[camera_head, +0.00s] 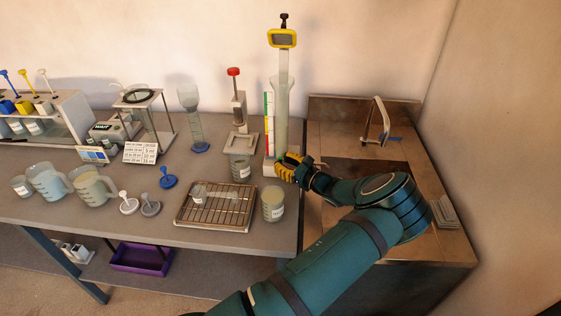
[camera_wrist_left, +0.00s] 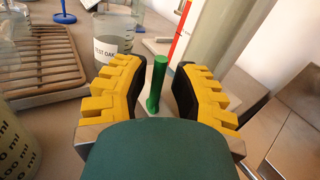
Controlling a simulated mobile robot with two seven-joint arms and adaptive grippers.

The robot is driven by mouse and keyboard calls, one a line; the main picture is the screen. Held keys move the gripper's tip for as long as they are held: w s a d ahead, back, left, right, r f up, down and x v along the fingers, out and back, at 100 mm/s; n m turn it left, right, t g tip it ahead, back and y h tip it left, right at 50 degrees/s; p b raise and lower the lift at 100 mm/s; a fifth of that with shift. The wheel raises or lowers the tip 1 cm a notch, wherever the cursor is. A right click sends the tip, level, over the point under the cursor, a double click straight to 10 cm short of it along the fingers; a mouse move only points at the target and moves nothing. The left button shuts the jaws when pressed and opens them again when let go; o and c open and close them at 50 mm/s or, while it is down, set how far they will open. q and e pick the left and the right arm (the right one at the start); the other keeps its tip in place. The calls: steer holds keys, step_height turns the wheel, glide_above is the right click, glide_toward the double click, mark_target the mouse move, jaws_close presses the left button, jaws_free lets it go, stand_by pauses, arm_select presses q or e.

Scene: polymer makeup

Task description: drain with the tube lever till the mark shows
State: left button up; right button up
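The tall clear tube (camera_head: 281,118) stands upright in a pale base at the table's right end, with a yellow-framed display (camera_head: 282,38) on top. A pale filling shows in it; I cannot make out its level or a mark. A green, yellow and red strip (camera_head: 268,118) stands beside it. The green lever (camera_wrist_left: 157,85) stands up between the yellow fingers of my left gripper (camera_wrist_left: 158,92) in the wrist view, with gaps on both sides. My left gripper (camera_head: 290,168) is open at the tube's foot in the head view. My right gripper is out of view.
A labelled beaker (camera_head: 240,168) stands left of the tube base, below a red-knobbed device (camera_head: 234,72). A wire rack (camera_head: 235,208) and a filled beaker (camera_head: 273,204) are in front. A sink counter (camera_head: 328,125) with a tap (camera_head: 379,122) is right.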

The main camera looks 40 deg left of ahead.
arm_select(q)
steer(key=d, duration=1)
steer(key=shift+s+d, duration=0.25)
stand_by(0.3)
steer(key=shift+o, duration=1.4)
steer(key=s+m+t+h+p, duration=0.2)
steer(key=s+m+t+p, duration=0.25)
steer(key=t, duration=0.25)
steer(key=x, duration=0.4)
steer(key=b+x, duration=0.1)
steer(key=x, duration=0.3)
steer(key=r+b+x, duration=0.1)
steer(key=x, duration=0.4)
steer(key=shift+s+a, duration=0.1)
steer(key=shift+s, duration=0.25)
jaws_close()
